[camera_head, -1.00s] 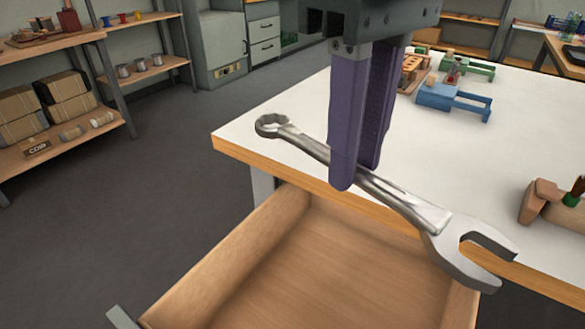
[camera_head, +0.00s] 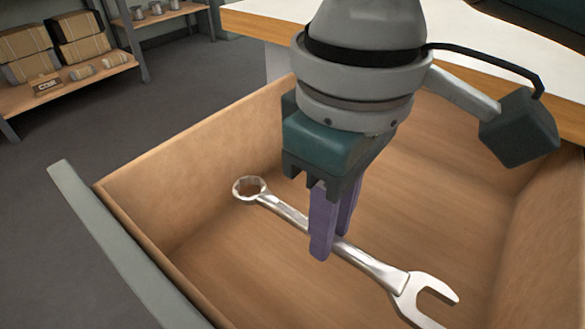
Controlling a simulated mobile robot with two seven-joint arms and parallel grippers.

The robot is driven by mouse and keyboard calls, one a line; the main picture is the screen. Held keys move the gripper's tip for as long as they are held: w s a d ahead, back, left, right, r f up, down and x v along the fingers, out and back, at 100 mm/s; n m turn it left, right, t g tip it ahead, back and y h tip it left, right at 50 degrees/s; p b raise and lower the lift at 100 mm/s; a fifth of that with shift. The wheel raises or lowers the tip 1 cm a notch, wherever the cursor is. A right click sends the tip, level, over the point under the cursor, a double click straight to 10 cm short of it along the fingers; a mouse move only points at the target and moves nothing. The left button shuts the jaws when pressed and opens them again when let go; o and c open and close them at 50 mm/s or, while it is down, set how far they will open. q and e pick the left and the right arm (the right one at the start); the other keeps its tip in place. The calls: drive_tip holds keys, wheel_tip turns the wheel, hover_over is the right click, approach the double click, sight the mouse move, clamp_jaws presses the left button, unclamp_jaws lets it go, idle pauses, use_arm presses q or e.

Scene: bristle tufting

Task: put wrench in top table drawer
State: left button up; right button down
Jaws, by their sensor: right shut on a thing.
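A silver wrench (camera_head: 372,266) is inside the open wooden drawer (camera_head: 190,150), low over its floor. Its ring end points to the upper left and its open jaw to the lower right. My right gripper (camera_head: 332,240), with purple fingers, reaches down into the drawer and is shut on the wrench near the middle of its handle. I cannot tell whether the wrench touches the drawer floor. My left gripper is not in view.
The drawer's grey front panel (camera_head: 120,245) is at the left. The white table top (camera_head: 470,30) with its wooden edge lies behind the drawer. A shelf (camera_head: 90,85) with wrapped bundles stands at the far left, beyond open grey floor.

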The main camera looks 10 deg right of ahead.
drive_tip(key=b, duration=0.2)
hover_over(320, 290)
wheel_tip(320, 290, down, 6)
drive_tip(key=shift+f, duration=0.25)
wheel_tip(320, 290, down, 4)
drive_tip(key=b, duration=0.3)
drive_tip(key=shift+f, duration=0.15)
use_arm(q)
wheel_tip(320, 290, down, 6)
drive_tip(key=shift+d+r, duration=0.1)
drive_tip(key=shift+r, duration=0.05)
use_arm(e)
drive_tip(key=c, duration=0.7)
unclamp_jaws()
drive_tip(key=shift+f, duration=0.1)
drive_tip(key=shift+c, duration=0.2)
use_arm(q)
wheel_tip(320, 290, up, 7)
drive_tip(key=p, duration=0.7)
use_arm(e)
wheel_tip(320, 290, up, 12)
drive_tip(key=shift+r, duration=0.2)
